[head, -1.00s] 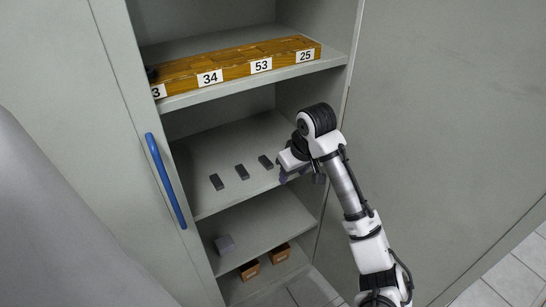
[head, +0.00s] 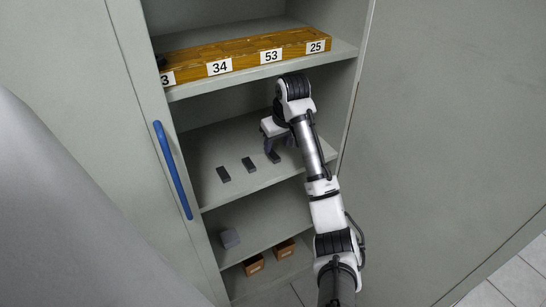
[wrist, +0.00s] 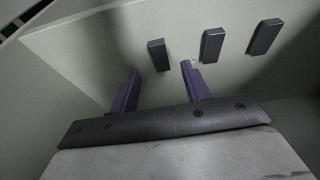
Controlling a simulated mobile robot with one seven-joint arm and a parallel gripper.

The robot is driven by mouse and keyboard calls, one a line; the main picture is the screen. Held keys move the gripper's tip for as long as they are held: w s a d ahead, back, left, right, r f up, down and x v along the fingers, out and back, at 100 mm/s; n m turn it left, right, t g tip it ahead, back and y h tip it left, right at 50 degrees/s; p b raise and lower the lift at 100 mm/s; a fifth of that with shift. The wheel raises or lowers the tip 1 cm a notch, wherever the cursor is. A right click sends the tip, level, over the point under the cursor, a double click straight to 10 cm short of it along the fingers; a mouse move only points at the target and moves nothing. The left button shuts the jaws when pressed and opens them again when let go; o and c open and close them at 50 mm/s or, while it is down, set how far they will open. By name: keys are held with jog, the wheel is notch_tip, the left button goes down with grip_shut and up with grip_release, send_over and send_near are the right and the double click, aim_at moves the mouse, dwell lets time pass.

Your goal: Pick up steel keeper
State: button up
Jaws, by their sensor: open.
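Three alike dark grey bars lie in a row on the cabinet's middle shelf (head: 225,150): a left bar (head: 223,174), a middle bar (head: 249,164) and a right bar (head: 274,157). The steel keeper seems to be one of them; I cannot tell which. My gripper (head: 279,146) is open and empty over the right end of the row. In the wrist view, its purple fingers (wrist: 160,69) point at the nearest bar (wrist: 159,55), which shows between and just beyond the tips. The two other bars (wrist: 213,45) (wrist: 265,36) are off to the right.
A wooden strip (head: 240,60) with number labels lies on the shelf above. A blue door handle (head: 172,170) is at left. The shelf's left part is free.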

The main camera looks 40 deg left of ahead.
aim_at(273, 155)
jog(key=p+x, duration=0.1)
jog(key=x, duration=0.4)
jog(key=shift+a, duration=0.15)
grip_shut()
